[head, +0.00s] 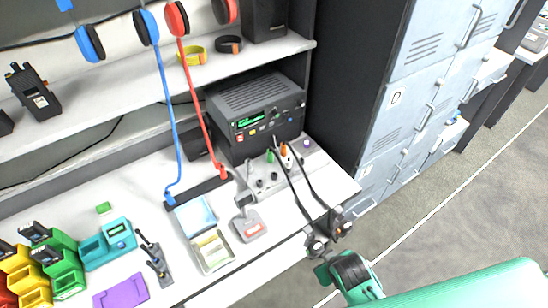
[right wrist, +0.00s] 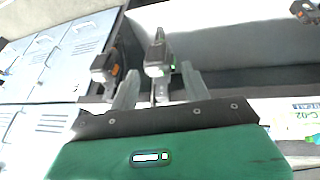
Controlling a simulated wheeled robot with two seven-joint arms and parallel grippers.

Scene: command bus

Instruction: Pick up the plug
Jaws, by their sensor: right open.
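I cannot tell for certain which piece is the task's plug. In the head view, a red cord ends in a small red plug (head: 222,176) and a blue cord ends in a small blue plug (head: 169,199), both at a dark strip on the desk. Two thin black lines run from the control panel to these fingers. My left gripper is not in view.
A black radio unit (head: 257,118) stands behind a grey control panel (head: 280,170). Trays (head: 213,250), a teal box (head: 108,243) and a purple pad (head: 120,292) lie on the white desk. Grey lockers (head: 410,90) stand to the right, with open floor (head: 460,215) before them.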

